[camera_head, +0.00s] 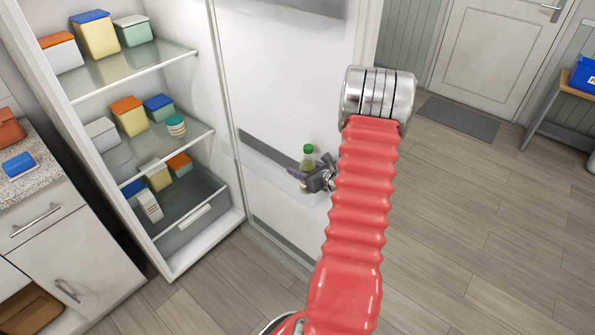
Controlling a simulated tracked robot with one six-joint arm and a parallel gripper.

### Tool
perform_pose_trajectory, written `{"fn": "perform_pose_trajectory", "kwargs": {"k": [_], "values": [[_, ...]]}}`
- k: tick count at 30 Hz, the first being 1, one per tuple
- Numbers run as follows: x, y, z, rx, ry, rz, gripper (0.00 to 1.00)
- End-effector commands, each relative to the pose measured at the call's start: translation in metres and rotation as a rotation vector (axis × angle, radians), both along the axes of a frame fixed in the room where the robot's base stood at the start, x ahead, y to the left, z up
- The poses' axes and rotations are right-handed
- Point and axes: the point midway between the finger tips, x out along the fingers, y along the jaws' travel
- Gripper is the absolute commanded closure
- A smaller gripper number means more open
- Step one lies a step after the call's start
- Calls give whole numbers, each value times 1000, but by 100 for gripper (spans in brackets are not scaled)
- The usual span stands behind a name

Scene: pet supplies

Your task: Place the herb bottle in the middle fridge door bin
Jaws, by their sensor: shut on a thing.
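The herb bottle (307,163) is small, with a green cap, and looks upright. My gripper (306,176) is shut on it, with the bottle's lower part hidden by the jaws. The middle fridge door bin (268,150) is a dark band across the open door's inner face. The bottle shows at the right part of this bin; I cannot tell whether it is inside or in front of it. My red arm hides the bin's right end.
The open fridge door (290,80) has another bin low down (280,238) and one at the top (312,6). Fridge shelves (150,70) at left hold several lidded containers. A counter (40,180) stands far left. The wooden floor (480,220) at right is clear.

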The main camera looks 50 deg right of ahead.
Motion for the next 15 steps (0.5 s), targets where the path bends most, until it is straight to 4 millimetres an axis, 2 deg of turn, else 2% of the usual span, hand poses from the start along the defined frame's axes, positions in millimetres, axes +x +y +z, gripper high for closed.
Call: {"fn": "perform_pose_trajectory", "kwargs": {"k": [15], "values": [[-1, -2, -5, 1, -1, -4, 82]]}}
